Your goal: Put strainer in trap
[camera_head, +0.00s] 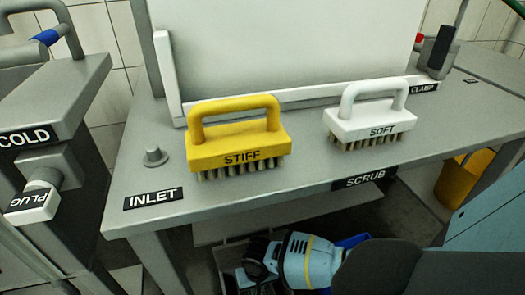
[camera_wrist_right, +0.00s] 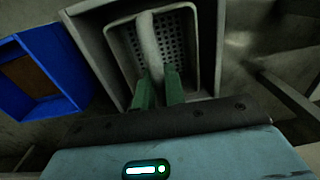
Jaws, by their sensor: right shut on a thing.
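The strainer (camera_wrist_right: 181,40) is a grey, perforated basket with a pale bar handle (camera_wrist_right: 150,45), seen in the right wrist view. My right gripper (camera_wrist_right: 159,82) has its green fingers shut on this handle. Around the strainer are the walls of a larger grey box, the trap (camera_wrist_right: 91,36). The strainer lies within the box's outline; I cannot tell how deep it sits or whether it touches the bottom. In the head view my right wrist reaches low under the table's front edge, and the strainer and trap are mostly hidden there. My left gripper is not in view.
A blue open bin (camera_wrist_right: 62,50) stands just left of the trap. Above is a grey table (camera_head: 310,178) with a yellow STIFF brush (camera_head: 238,145) and a white SOFT brush (camera_head: 370,122). A yellow bucket (camera_head: 462,180) stands at right under the table.

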